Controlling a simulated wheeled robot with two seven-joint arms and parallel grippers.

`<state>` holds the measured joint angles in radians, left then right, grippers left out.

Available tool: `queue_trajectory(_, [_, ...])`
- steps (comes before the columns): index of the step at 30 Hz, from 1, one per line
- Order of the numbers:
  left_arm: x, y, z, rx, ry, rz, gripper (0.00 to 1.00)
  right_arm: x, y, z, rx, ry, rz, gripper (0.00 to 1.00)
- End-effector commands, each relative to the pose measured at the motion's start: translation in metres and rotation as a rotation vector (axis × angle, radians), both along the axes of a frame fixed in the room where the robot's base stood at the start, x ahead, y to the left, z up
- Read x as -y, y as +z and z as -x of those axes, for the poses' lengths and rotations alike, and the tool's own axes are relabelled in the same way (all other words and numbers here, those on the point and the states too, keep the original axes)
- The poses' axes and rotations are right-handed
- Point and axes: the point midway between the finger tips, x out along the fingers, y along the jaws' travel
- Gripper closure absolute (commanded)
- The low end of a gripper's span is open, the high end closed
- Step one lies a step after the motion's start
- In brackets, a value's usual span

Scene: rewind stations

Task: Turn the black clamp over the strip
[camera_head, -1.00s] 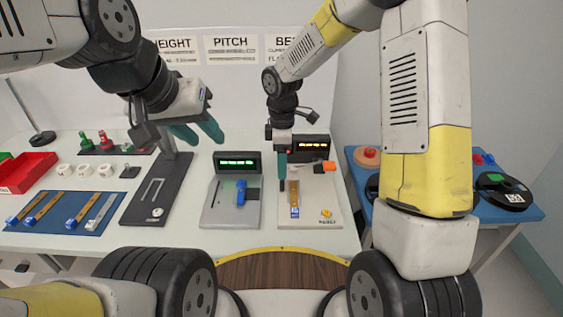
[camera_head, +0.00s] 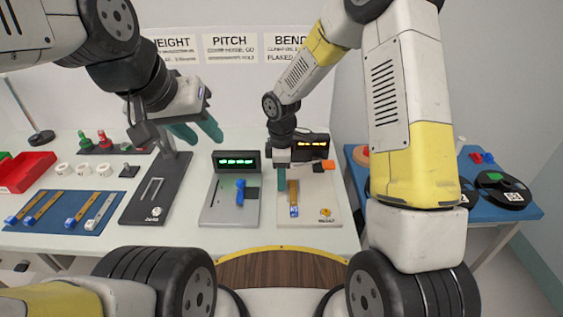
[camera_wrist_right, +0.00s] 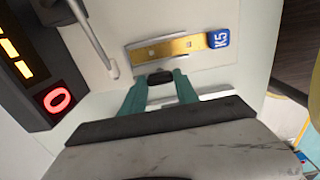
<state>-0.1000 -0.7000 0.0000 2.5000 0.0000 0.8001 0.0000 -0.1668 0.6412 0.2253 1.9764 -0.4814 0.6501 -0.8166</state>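The strip (camera_head: 293,190) is a gold bar with a blue end tag on the right pale station plate (camera_head: 320,207). In the right wrist view the strip (camera_wrist_right: 165,47) carries a blue K5 tag (camera_wrist_right: 219,38). The black clamp (camera_wrist_right: 160,77) is a small dark block beside the strip's lower edge, not across it. My right gripper (camera_head: 281,184) is down at the clamp. Its teal fingers (camera_wrist_right: 160,88) stand one on each side of it; whether they press on it is unclear. My left gripper (camera_head: 197,133) is open and empty, raised above the table's left part.
The display (camera_head: 310,147) and an orange part (camera_head: 325,166) stand behind the strip. The neighbouring station (camera_head: 218,208) holds a blue part (camera_head: 240,191). A blue mat (camera_head: 65,222) with several strips and a red tray (camera_head: 28,172) lie left.

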Motion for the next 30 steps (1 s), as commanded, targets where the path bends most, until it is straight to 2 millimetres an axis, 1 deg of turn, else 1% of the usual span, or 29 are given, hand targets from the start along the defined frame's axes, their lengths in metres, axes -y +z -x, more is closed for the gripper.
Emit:
queue_trajectory(8, [0.0000, 0.0000, 0.0000, 0.000, 0.000, 0.000, 0.64, 0.0000, 0.0003, -0.0002, 0.001, -0.015, 0.000, 1.00])
queue_trajectory(14, [0.0000, 0.0000, 0.0000, 0.000, 0.000, 0.000, 0.64, 0.0002, 0.0004, -0.0003, 0.001, -0.089, 0.001, 1.00])
queue_trajectory(20, [0.0000, 0.0000, 0.0000, 0.000, 0.000, 0.000, 0.64, 0.0001, 0.0005, -0.0002, 0.001, -0.234, 0.001, 1.00])
queue_trajectory(30, [0.0000, 0.0000, 0.0000, 0.000, 0.000, 0.000, 0.64, -0.0002, 0.0005, -0.0003, 0.001, -0.556, 0.000, 1.00])
